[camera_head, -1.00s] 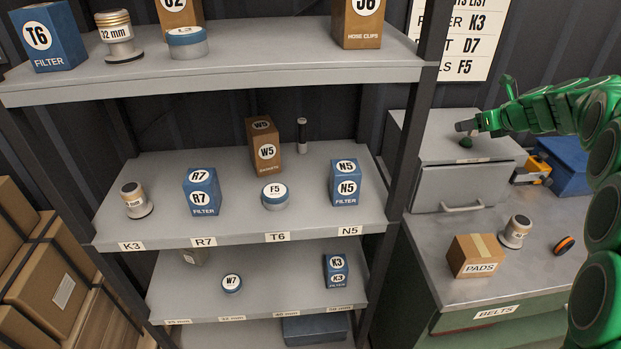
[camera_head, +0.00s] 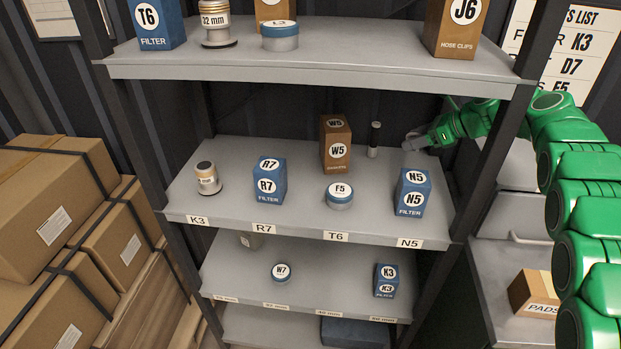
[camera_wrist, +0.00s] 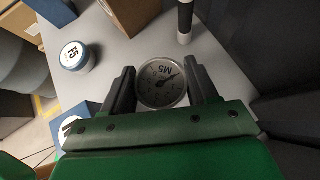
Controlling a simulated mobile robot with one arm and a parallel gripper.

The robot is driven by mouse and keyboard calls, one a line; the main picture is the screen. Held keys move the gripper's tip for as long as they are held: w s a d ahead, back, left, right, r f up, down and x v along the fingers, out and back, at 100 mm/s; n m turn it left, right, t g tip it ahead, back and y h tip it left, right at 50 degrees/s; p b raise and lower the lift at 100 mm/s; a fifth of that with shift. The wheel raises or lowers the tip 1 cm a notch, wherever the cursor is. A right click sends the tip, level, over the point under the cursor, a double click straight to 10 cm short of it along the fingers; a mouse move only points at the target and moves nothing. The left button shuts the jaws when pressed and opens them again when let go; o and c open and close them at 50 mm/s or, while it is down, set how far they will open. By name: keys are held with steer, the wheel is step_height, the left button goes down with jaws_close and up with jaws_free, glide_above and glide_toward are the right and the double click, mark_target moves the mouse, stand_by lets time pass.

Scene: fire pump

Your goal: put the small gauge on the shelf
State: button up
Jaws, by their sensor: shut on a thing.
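The small gauge (camera_wrist: 162,84) is a round metal dial with a pale face. It sits between the two dark fingers of my gripper (camera_wrist: 163,92) in the wrist view, and the gripper is shut on it. In the head view my gripper (camera_head: 412,142) reaches in from the right, above the back right of the shelf (camera_head: 300,222), behind the blue N5 box (camera_head: 412,192). The gauge itself is hard to make out there. In the wrist view the grey shelf surface (camera_wrist: 112,52) lies below the gauge; I cannot tell whether they touch.
A thin dark cylinder (camera_head: 374,140) stands left of my gripper.

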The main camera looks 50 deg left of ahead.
steer(key=shift+s+a, duration=0.35)
steer(key=shift+s, duration=0.15)
steer(key=shift+f, duration=5.1)
steer(key=shift+f, duration=0.15)
steer(key=o, duration=1.2)
steer(key=shift+w+d+r, duration=0.2)
steer(key=shift+d+r, duration=0.15)
steer(key=shift+r, duration=0.15)
steer(key=v, duration=1.1)
steer(key=shift+w, duration=0.1)
